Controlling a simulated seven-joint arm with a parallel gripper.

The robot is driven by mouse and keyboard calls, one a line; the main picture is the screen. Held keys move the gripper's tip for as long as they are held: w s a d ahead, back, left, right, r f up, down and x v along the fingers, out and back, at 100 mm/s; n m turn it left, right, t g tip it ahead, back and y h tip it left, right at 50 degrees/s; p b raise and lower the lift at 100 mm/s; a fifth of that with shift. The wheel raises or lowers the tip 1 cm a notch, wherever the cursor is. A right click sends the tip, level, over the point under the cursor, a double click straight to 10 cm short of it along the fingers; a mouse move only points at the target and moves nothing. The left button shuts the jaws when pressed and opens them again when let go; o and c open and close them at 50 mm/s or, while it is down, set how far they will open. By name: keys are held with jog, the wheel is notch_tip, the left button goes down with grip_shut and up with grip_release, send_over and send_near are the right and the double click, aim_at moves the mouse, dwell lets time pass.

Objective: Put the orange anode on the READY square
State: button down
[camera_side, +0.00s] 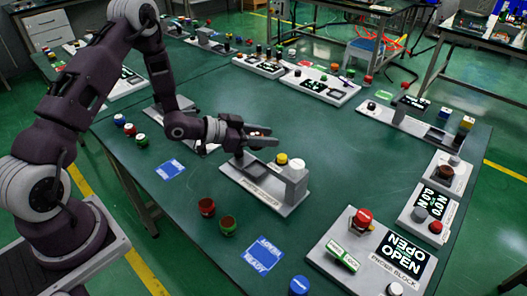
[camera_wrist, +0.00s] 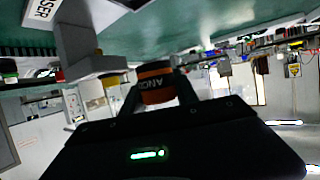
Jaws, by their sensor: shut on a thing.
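My gripper (camera_side: 262,138) is shut on the orange anode (camera_wrist: 156,84), which shows between the two fingers in the wrist view with dark bands and part of its lettering. In the side view the fingers hide most of it. The gripper is held level in the air, above and behind a grey fixture near the table's middle. The READY square (camera_side: 262,256) is a blue patch with white lettering on the front of the green table. It is well below and in front of the gripper, and nothing stands on it.
The grey fixture (camera_side: 250,189) with yellow and white tops stands between gripper and square. Two reddish-green cylinders (camera_side: 207,207) (camera_side: 228,225) stand left of the square, and a blue-topped one (camera_side: 299,285) in front. A white panel (camera_side: 345,270) lies to the right.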

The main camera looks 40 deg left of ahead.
jog(key=shift+n+t+y, duration=0.3)
jog(key=shift+n+y, duration=0.1)
jog(key=shift+y, duration=0.1)
jog(key=s+r, duration=0.1)
jog(key=r, duration=0.2)
jog(key=s+a+r, duration=0.1)
jog(key=r, duration=0.3)
jog(key=s+r, duration=0.1)
jog(key=r, duration=0.2)
jog(key=shift+s+a+r, duration=0.1)
jog(key=shift+a+r, duration=0.05)
jog(key=shift+a, duration=0.2)
jog(key=s+r+n, duration=0.1)
jog(key=s+r, duration=0.4)
jog(key=r, duration=0.1)
jog(key=shift+m, duration=0.5)
jog(key=w+f, duration=0.3)
jog(key=f, duration=0.2)
jog(key=w+f, duration=0.2)
jog(key=f, duration=0.1)
jog(key=shift+w+d, duration=0.15)
jog(key=shift+w, duration=0.2)
jog(key=h, duration=0.1)
send_over(265, 167)
notch_tip(265, 167, down, 8)
jog(key=shift+r+m, duration=0.25)
jog(key=shift+m, duration=0.15)
jog(key=shift+d+f, duration=0.1)
notch_tip(265, 167, down, 9)
jog(key=shift+f, duration=0.2)
